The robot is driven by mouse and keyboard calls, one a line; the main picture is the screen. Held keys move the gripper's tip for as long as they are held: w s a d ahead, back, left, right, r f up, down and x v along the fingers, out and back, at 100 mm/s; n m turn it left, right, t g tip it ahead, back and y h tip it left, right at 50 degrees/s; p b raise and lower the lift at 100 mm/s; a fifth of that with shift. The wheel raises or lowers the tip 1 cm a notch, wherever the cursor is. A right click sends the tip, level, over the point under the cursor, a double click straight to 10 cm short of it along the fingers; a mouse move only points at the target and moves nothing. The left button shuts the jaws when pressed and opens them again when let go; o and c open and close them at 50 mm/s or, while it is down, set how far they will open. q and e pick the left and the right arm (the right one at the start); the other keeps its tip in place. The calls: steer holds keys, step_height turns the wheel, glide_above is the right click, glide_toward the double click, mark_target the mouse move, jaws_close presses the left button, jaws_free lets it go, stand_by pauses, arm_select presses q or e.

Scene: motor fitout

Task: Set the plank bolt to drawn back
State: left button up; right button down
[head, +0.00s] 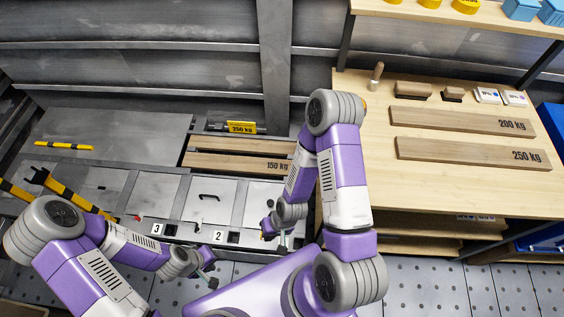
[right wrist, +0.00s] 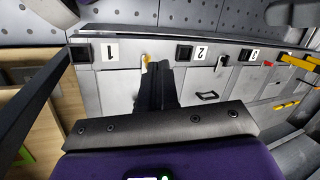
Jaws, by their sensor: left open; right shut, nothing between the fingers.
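A small yellow-orange knob (right wrist: 147,60) on a pale mount shows on the panel edge between labels 1 and 2 in the right wrist view. I cannot tell for sure that it is the plank bolt, or how it is set. My right gripper (right wrist: 155,78) is shut and empty, its dark fingertips just beside this knob; I cannot tell whether they touch. In the head view my right gripper (head: 278,240) hangs over the panel's right end, its arm hiding part of it. My left gripper (head: 210,270) is open and empty in front of the panel, near label 2.
A 150 KG plank (head: 225,163) lies behind the grey panels. Planks marked 200 KG (head: 460,120) and 250 KG (head: 470,153) lie on the wooden bench at right. A black handle (head: 209,197) stands on the middle panel. Yellow-black bars (head: 70,192) are at left.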

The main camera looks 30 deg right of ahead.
steer(key=shift+s, duration=0.1)
